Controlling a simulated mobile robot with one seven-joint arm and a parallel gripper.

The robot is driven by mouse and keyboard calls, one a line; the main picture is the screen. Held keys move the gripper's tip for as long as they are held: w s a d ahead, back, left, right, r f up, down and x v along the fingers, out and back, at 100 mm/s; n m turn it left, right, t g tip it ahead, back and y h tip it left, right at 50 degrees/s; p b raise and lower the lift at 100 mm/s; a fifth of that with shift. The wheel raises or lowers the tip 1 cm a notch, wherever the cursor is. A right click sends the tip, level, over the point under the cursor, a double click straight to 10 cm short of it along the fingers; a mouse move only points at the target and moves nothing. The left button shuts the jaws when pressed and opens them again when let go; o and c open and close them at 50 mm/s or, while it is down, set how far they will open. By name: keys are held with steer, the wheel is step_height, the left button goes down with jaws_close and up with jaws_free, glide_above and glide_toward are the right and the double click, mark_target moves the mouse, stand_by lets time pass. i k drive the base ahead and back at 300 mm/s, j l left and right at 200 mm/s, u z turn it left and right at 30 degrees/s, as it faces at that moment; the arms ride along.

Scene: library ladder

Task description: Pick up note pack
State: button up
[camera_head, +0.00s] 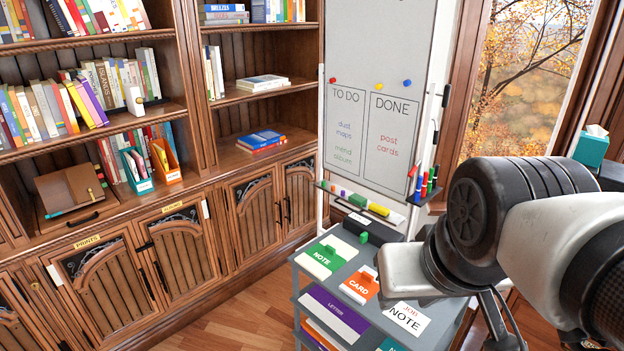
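A green and white pack labelled NOTE (322,258) lies flat on the left part of the grey cart's top (372,262). An orange and white CARD pack (361,285) lies just to its right and nearer. A white sheet reading JOB NOTE (408,318) lies at the cart's near right, partly under my arm in the picture. My arm comes in from the right and covers the cart's right side. Its end is to the right of the green pack and apart from it. I cannot make out the fingertips or whether they hold anything.
A whiteboard (372,120) stands behind the cart, with a tray of pens and erasers (370,206). A dark box with a green piece (372,230) sits at the cart's back. The cart's lower shelf holds a purple LETTER pack (335,312). Bookshelves (185,130) line the left; floor (235,325) is clear.

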mark_target(325, 257)
steer(key=i+j+z, duration=0.25)
steer(key=j, duration=0.3)
steer(key=j+z, duration=0.3)
steer(key=j, duration=0.2)
steer(key=i+j+z, duration=0.3)
steer(key=j, duration=0.4)
steer(key=j+z, duration=0.35)
steer(key=j, duration=0.35)
steer(key=i+j+z, duration=0.1)
steer(key=j+z, duration=0.2)
steer(key=j, duration=0.45)
steer(key=i+j+z, duration=0.4)
steer(key=j, duration=0.15)
steer(key=j+z, duration=0.2)
steer(key=i+j+z, duration=0.2)
steer(key=j, duration=0.2)
steer(key=k, duration=0.1)
